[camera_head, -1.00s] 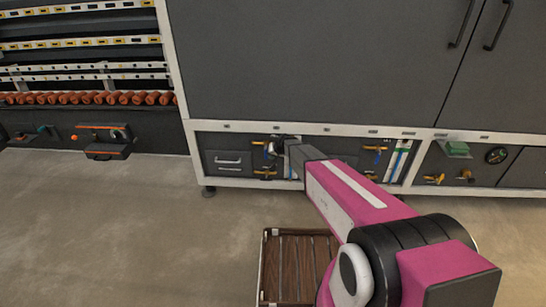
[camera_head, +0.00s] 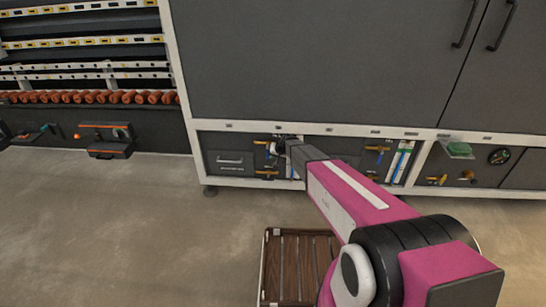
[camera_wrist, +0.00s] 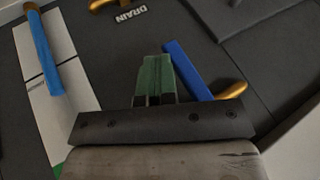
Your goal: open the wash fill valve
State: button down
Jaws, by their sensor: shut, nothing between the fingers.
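A brass valve (camera_wrist: 236,91) with a blue lever (camera_wrist: 190,70) sits beside my fingers in the wrist view. No readable label shows which valve it is. My gripper (camera_wrist: 157,62) is shut and empty, its greenish fingers close to the left side of the blue lever; I cannot tell whether they touch. In the head view my gripper (camera_head: 278,145) is at the lower panel, just right of a brass valve (camera_head: 264,142), and partly hides that area. Another brass valve (camera_wrist: 104,4), beside a "DRAIN" label (camera_wrist: 131,16), shows at the top edge of the wrist view.
A white panel with a blue tube (camera_wrist: 43,55) is left of my fingers in the wrist view. Another brass valve (camera_head: 378,149) and a white panel (camera_head: 401,162) are farther right in the head view. A slatted wooden crate (camera_head: 290,275) stands on the floor below my arm.

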aim_at(267, 156)
jog(key=shift+a+f, duration=0.15)
jog(key=shift+a+y, duration=0.1)
jog(key=shift+y, duration=0.2)
jog(key=shift+w+a+f+m+t+y, duration=0.1)
jog(key=shift+a+m+t+y, duration=0.15)
jog(key=shift+y, duration=0.5)
jog(key=shift+s+a+f+m+y, duration=0.15)
jog(key=shift+a+y, duration=0.25)
jog(key=shift+y, duration=0.3)
jog(key=shift+w+a+f+m+t+y, duration=0.1)
jog(key=shift+w+a+m+t+y, duration=0.15)
jog(key=shift+y, duration=0.5)
jog(key=shift+s+a+m+y, duration=0.1)
jog(key=shift+a+m+y, duration=0.25)
jog(key=shift+y, duration=0.85)
jog(key=a+m+t+y, duration=0.1)
jog(key=y, duration=0.1)
jog(key=a+r+m+t+y, duration=0.1)
jog(key=y, duration=0.2)
jog(key=a+r+m+t+y, duration=0.1)
jog(key=a+t+y, duration=0.1)
jog(key=shift+r+m, duration=0.2)
jog(key=shift+m, duration=0.1)
jog(key=shift+a+r, duration=0.1)
jog(key=shift+a, duration=0.05)
